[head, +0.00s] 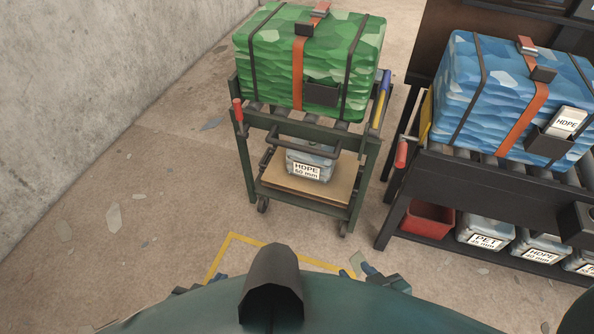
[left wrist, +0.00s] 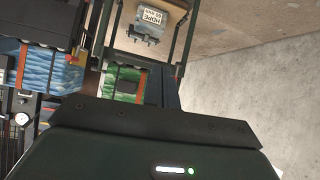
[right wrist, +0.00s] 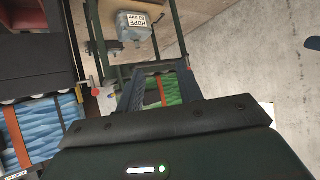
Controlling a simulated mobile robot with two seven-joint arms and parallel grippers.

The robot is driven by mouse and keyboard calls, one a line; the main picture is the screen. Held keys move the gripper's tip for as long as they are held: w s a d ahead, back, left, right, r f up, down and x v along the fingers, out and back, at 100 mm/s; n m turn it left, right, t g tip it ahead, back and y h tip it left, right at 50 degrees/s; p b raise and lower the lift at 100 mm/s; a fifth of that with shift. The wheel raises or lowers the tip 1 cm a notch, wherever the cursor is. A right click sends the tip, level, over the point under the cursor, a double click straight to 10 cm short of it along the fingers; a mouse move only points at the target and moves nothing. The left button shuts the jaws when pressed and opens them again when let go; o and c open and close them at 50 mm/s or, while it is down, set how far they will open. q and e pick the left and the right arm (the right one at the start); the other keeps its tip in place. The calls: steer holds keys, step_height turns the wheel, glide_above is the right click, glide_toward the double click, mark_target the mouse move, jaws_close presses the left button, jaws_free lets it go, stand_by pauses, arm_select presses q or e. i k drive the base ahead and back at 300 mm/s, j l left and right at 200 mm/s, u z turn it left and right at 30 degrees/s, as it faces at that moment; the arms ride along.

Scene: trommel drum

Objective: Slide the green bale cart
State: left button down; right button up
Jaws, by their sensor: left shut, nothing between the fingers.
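The green bale cart (head: 248,165) stands on the floor ahead of me in the head view, with a strapped green bale (head: 275,60) on its rollers. A dark handle bar (head: 295,143) crosses its near side. In the left wrist view, the cart and green bale (left wrist: 128,82) show upside down beyond my left gripper (left wrist: 164,74), which is shut and empty. In the right wrist view, my right gripper (right wrist: 158,72) has its fingers apart, with the green bale (right wrist: 168,90) seen between them. Both grippers look apart from the cart. In the head view they are mostly hidden by my body.
A roller stand (head: 450,190) with a blue bale (head: 475,95) is close on the right. A concrete wall (head: 90,90) is at left. Yellow floor tape (head: 228,245) marks clear floor before the cart.

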mark_target(276, 124)
steer(key=j, duration=0.25)
steer(key=i+j+z, duration=0.2)
steer(key=i+j, duration=0.45)
steer(key=i, duration=0.05)
